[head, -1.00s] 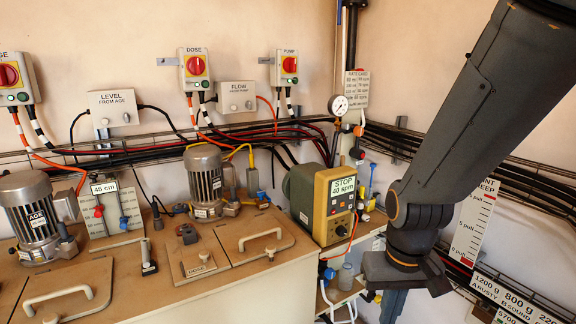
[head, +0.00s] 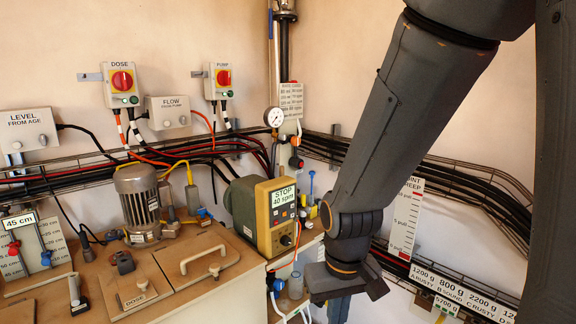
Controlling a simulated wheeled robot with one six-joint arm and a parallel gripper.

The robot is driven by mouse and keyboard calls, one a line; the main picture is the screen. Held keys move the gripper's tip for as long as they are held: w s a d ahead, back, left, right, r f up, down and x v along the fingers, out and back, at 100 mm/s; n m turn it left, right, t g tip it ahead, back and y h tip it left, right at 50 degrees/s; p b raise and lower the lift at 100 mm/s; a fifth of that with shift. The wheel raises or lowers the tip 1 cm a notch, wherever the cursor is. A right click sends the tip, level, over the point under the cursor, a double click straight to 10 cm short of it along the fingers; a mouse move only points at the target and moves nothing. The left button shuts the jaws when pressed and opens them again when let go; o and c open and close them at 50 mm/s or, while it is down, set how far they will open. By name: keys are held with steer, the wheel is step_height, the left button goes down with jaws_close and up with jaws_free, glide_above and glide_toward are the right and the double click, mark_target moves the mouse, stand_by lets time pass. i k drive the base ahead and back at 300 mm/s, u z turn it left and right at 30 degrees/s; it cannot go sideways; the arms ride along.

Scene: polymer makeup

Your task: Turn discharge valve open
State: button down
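A pipe assembly with a round pressure gauge (head: 274,117) stands in the back corner behind the pump. A red-tipped fitting (head: 296,162) and a blue-handled valve (head: 312,186) show below the gauge. No label shows which of these is the discharge valve. The green and yellow pump (head: 272,216) carries a sign reading "STOP 40 spm". My gripper (head: 338,308) hangs at the lower middle, to the right of the pump in the picture. Its fingers run off the bottom edge, so their opening is hidden. My arm covers part of the corner behind it.
The cabinet top (head: 205,282) at left holds a grey motor (head: 139,203) and a lidded hatch. DOSE (head: 122,84) and PUMP (head: 222,81) switch boxes hang on the wall. Cables run along wall trays. A weight chart (head: 464,290) is at lower right.

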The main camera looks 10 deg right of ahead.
mark_target(295, 142)
steer(key=u, duration=1.35)
steer(key=k, duration=1.25)
steer(key=z, duration=1.5)
steer(key=i, duration=1)
